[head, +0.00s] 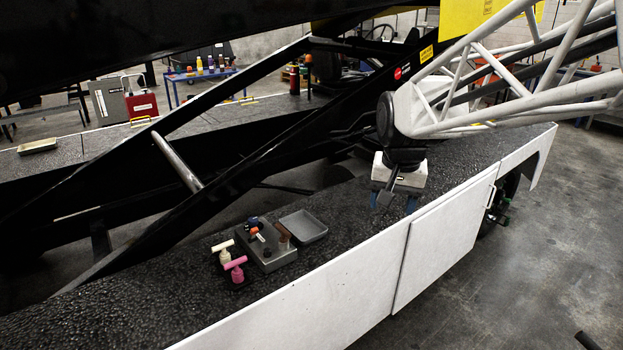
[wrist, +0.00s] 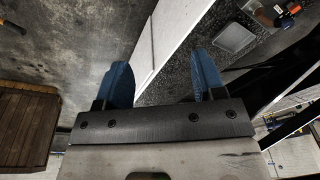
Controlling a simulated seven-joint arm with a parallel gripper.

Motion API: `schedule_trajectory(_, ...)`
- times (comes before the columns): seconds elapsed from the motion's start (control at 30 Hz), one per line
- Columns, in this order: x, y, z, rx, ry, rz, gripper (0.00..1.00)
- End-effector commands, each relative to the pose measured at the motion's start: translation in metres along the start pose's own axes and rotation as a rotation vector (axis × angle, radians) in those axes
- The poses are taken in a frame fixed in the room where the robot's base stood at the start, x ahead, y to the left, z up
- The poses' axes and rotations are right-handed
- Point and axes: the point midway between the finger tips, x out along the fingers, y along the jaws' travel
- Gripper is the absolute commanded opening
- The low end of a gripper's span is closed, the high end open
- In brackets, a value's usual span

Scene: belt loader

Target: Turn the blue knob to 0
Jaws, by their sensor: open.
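The blue knob (head: 252,222) stands at the back left of a small grey metal box (head: 278,261) on the black, rough-topped deck. An orange part (head: 254,230) and a small orange-and-white part (head: 260,237) are close by it. Its scale and pointer are too small to read. In the wrist view a blue part (wrist: 287,22), probably this knob, shows at the top right edge. My gripper (head: 393,202) is open and empty over the deck, well right of the box. Its blue fingers are wide apart in the wrist view (wrist: 162,80), with nothing between them.
A brown cylinder (head: 284,236) stands at the box's right side, beside a shallow grey tray (head: 304,228). A cream T-handle (head: 223,250) and a pink T-handle (head: 235,264) stand left of the box. A black beam (head: 240,178) slants behind. The deck between box and gripper is mostly clear.

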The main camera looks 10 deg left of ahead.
Motion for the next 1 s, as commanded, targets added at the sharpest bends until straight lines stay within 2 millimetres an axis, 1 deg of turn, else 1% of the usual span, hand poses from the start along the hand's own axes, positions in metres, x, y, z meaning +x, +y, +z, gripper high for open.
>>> schedule_trajectory(0.03, 0.004, -0.011, -0.011, 0.001, -0.006, 0.0, 0.63)
schedule_trajectory(0.1, 0.008, -0.023, -0.024, 0.01, -0.012, 0.0, 0.63)
schedule_trajectory(0.27, 0.019, -0.054, -0.053, 0.027, -0.025, 0.001, 0.63)
schedule_trajectory(0.5, 0.041, -0.103, -0.093, 0.053, -0.044, 0.003, 0.63)
schedule_trajectory(0.73, 0.068, -0.154, -0.126, 0.077, -0.062, 0.008, 0.63)
schedule_trajectory(0.97, 0.099, -0.207, -0.154, 0.102, -0.08, 0.015, 0.63)
schedule_trajectory(1.0, 0.106, -0.217, -0.159, 0.106, -0.083, 0.016, 0.63)
